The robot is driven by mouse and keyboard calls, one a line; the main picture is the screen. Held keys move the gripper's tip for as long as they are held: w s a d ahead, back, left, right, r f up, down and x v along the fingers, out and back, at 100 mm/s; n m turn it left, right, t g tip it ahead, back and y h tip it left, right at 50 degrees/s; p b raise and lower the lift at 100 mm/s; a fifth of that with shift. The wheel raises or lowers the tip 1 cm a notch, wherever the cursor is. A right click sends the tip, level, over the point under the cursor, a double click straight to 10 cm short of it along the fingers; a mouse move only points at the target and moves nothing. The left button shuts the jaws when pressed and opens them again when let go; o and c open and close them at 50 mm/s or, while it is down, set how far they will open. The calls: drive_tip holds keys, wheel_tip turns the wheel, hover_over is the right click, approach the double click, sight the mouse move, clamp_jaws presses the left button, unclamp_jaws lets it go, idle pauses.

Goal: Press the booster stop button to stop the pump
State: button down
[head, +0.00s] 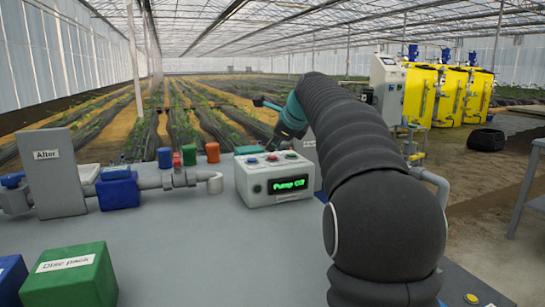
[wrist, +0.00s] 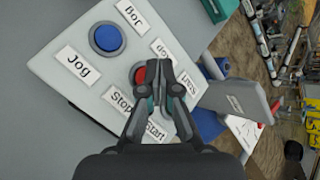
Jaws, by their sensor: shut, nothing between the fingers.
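The pale control box (head: 262,190) stands on the grey bench in the head view, with a green lit display (head: 287,184) reading "Pump" and a second word I cannot read surely. Its top face (wrist: 103,40) fills much of the wrist view. The red stop button (wrist: 139,75), by a "Stop" label (wrist: 121,99), is partly covered by my fingers. The blue jog button (wrist: 108,38) is uncovered. The button by the "Start" label (wrist: 155,131) is hidden behind my fingers. My gripper (wrist: 153,72) is shut and empty, its tips over the red button's edge; contact cannot be told.
A green "Disc pack" box (head: 75,277) sits at front left. The bench between is clear. Yellow tanks (head: 450,95) stand far behind.

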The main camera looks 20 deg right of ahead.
sight(274, 157)
drive_tip(key=shift+r+p, duration=1.3)
drive_tip(key=shift+r, duration=1.25)
drive_tip(key=shift+s, duration=0.1)
